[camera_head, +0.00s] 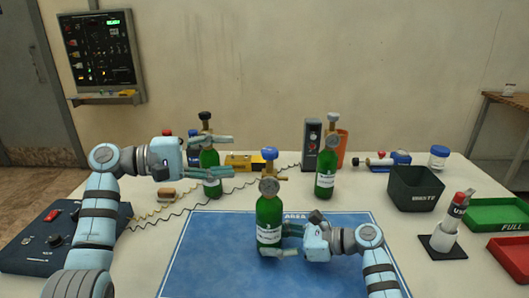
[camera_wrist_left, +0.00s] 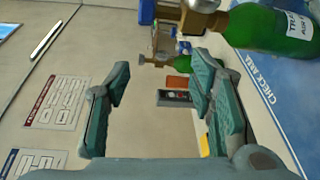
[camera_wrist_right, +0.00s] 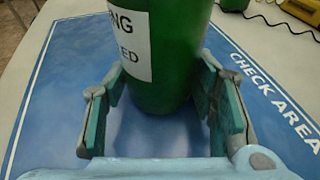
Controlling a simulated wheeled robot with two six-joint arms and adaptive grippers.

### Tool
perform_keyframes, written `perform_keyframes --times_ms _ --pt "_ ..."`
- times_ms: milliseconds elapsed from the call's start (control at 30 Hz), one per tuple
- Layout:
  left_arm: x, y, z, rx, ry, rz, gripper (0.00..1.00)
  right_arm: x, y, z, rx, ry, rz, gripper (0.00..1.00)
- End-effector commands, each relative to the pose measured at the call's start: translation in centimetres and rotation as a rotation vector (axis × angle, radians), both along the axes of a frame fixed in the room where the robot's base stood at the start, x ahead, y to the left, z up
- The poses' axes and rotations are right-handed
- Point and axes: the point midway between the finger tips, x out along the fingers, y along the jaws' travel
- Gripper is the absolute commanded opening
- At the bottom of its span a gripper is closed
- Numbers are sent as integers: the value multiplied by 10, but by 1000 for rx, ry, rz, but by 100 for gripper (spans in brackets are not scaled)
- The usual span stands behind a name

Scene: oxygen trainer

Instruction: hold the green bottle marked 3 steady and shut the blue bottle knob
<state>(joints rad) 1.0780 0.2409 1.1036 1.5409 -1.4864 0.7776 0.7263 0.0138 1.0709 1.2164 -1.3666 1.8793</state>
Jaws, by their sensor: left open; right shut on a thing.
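A green bottle (camera_head: 269,215) with a brass valve, a gauge and a blue knob (camera_head: 270,153) stands upright on the blue mat (camera_head: 205,255). A 3 on its label cannot be read. My right gripper (camera_head: 283,240) is shut around its lower body; the right wrist view shows the bottle (camera_wrist_right: 175,60) between the fingers. My left gripper (camera_head: 232,154) is open and empty, left of the knob and apart from it. In the left wrist view a green bottle (camera_wrist_left: 265,28) and brass fitting lie at the upper right, outside the open fingers.
Another green bottle (camera_head: 210,160) stands behind my left gripper, partly hidden by it. A third (camera_head: 326,175) stands behind right, by a dark grey box (camera_head: 312,142). A dark bin (camera_head: 413,188), a green tray (camera_head: 497,214) and a red tray (camera_head: 511,256) are to the right.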

Motion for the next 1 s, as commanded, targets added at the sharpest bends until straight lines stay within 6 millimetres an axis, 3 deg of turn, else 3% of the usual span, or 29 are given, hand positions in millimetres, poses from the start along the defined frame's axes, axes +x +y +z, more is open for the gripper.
perform_keyframes --times_ms 100,200,333,467,800,1000 --pt "-20 7 0 237 -656 58 49 0 0 -1 -1 1 -1 36" --pt "-43 6 6 426 -1126 80 49 0 0 0 -1 1 0 36" --pt "-66 2 13 579 -1490 89 49 0 0 0 -1 1 0 36" --pt "-70 -8 16 622 -1601 91 49 0 0 0 -1 1 0 36" --pt "-29 -80 17 619 -1599 90 49 0 0 0 -1 0 0 36" --pt "-15 -103 16 623 -1600 88 49 0 0 0 -1 1 -1 36"
